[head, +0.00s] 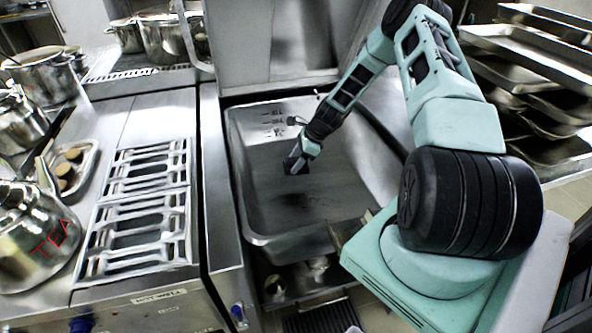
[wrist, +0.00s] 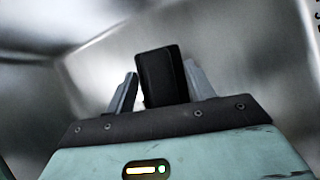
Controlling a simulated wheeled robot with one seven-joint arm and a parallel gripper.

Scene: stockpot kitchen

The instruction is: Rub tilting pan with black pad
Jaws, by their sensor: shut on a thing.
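The tilting pan (head: 262,226) is a deep rectangular steel basin in the middle of the head view, with its lid raised behind it. My arm reaches over its right side, and my gripper (head: 292,166) is inside the basin. In the wrist view my gripper (wrist: 160,85) is shut on the black pad (wrist: 158,76), a dark block between its two fingers. Steel walls of the tilting pan (wrist: 95,60) fill the background there. Whether the pad touches the pan's surface cannot be told. Dark marks (head: 318,200) show on the pan's floor.
Several pots (head: 160,38) stand at the back left. Stacked steel trays (head: 530,60) fill a rack at the right.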

